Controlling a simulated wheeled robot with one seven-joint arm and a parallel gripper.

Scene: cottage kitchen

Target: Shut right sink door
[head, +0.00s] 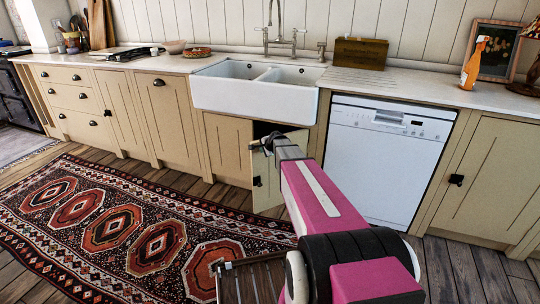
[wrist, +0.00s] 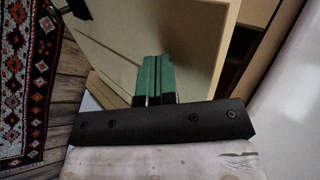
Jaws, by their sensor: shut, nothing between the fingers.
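The right sink door (head: 266,189) is a cream cupboard door under the white sink (head: 255,95). It stands partly open, with a dark gap showing at its top. A small black latch (head: 257,181) is on its front near the left edge. My gripper (head: 268,143) is at the upper part of the door, in front of the opening; its fingertips are hard to make out in the head view. In the wrist view the green fingers (wrist: 154,64) are together and empty, close to the cream door panel (wrist: 165,35). I cannot tell whether they touch it.
The left sink door (head: 228,145) looks shut. A white dishwasher (head: 385,155) stands close on the right of the opening. A patterned rug (head: 120,220) covers the floor at the left. In the wrist view the cupboard's inside (wrist: 240,55) shows at the right.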

